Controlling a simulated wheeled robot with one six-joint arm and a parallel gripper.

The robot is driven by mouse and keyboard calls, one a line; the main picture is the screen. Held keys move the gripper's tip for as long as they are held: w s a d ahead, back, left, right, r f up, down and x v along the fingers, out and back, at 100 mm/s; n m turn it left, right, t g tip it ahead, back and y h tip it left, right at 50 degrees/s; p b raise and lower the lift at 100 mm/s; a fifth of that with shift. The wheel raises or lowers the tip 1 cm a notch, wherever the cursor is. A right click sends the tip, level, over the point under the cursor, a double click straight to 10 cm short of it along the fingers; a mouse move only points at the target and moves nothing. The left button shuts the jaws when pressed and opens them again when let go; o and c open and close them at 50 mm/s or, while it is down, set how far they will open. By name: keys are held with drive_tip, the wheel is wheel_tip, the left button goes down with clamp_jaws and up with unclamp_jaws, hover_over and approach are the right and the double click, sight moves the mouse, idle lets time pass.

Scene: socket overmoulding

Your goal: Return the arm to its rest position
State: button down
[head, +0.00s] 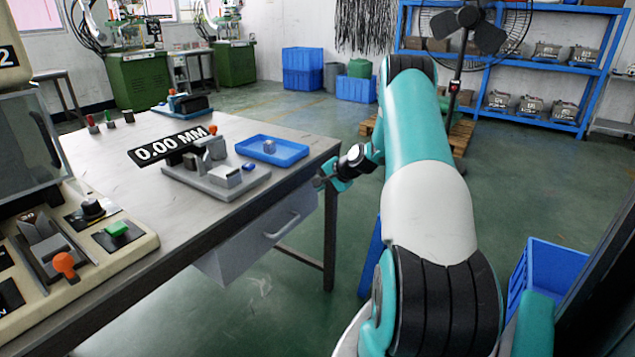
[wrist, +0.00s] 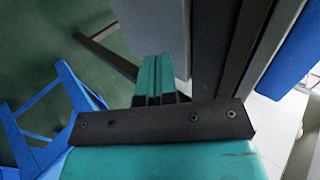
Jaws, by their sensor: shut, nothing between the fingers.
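My arm reaches forward over the floor to the right of the workbench (head: 105,162) in the head view. My gripper (head: 319,182) is near the bench's right edge, a little below the top. In the wrist view the teal fingers of my gripper (wrist: 153,80) are together with nothing between them. Beyond them in that view are the grey drawer (wrist: 155,28) and a dark bench leg (wrist: 108,55). I cannot tell the exact gap between the fingertips and the bench.
On the bench are a measuring fixture (head: 215,177) with a "0.00 MM" display and a blue tray (head: 272,151). A machine panel (head: 70,235) stands at the left. A blue bin (head: 550,275) is at the lower right.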

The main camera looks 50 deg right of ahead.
drive_tip(key=v, duration=1.1)
drive_tip(key=shift+s+f+p, duration=0.35)
drive_tip(key=shift+p, duration=0.05)
drive_tip(key=shift+d, duration=0.1)
drive_tip(key=w+a+r+n+g+y, duration=0.15)
drive_tip(key=w+a+r+n, duration=0.25)
drive_tip(key=a, duration=0.6)
drive_tip(key=w+a+r+n+g+y, duration=0.1)
drive_tip(key=w+a+r+n+y, duration=0.2)
drive_tip(key=a, duration=0.7)
drive_tip(key=s+a+r+n+g, duration=0.1)
drive_tip(key=s+a+r+n, duration=0.15)
drive_tip(key=a, duration=0.65)
drive_tip(key=s+a+r+n+g, duration=0.15)
drive_tip(key=a+r+n, duration=0.25)
drive_tip(key=a, duration=0.6)
drive_tip(key=s+a+r+n+g+h, duration=0.1)
drive_tip(key=s+a+r+n+g, duration=0.1)
drive_tip(key=s+a+n, duration=0.55)
drive_tip(key=s+a+r+n+g, duration=0.1)
drive_tip(key=s+a+n+g, duration=0.15)
drive_tip(key=s+a, duration=0.85)
drive_tip(key=s+a+p+v, duration=0.1)
drive_tip(key=p+v, duration=0.7)
drive_tip(key=s+a+r+p+v, duration=0.1)
drive_tip(key=a+p+v, duration=0.1)
drive_tip(key=p+v, duration=0.7)
drive_tip(key=shift+s+r, duration=0.15)
drive_tip(key=shift+r, duration=0.05)
